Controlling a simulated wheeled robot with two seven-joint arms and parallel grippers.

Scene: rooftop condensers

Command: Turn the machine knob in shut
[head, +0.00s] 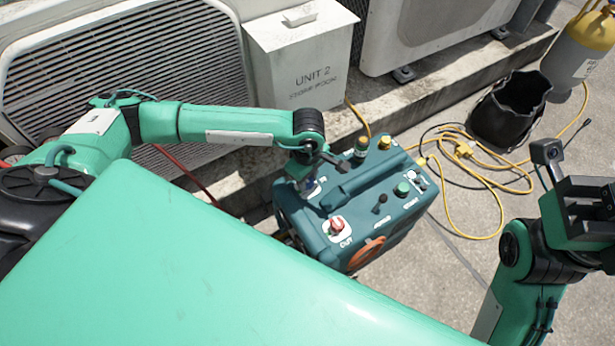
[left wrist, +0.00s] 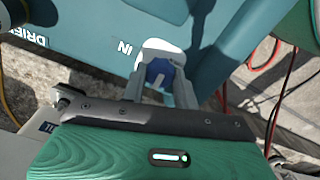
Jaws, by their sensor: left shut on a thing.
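The teal machine (head: 352,205) stands on the ground in front of the wall ledge. Its blue knob (left wrist: 157,70), on a white plate beside the word IN, sits between the fingers of my left gripper (left wrist: 160,88) in the left wrist view. The left gripper (head: 306,180) is shut on this knob from above. In the head view the gripper hides most of the knob. The red knob (head: 337,225) marked OUT is nearer, on the same top face. My right gripper (head: 588,212) is at the right edge, away from the machine; its fingers do not show clearly.
A grey UNIT 2 box (head: 303,60) and condensers (head: 130,60) stand behind. A yellow hose (head: 480,180) lies coiled right of the machine, near a black bag (head: 508,115) and a grey-yellow cylinder (head: 580,50). The machine's carry handle (head: 352,185) rises beside the left gripper.

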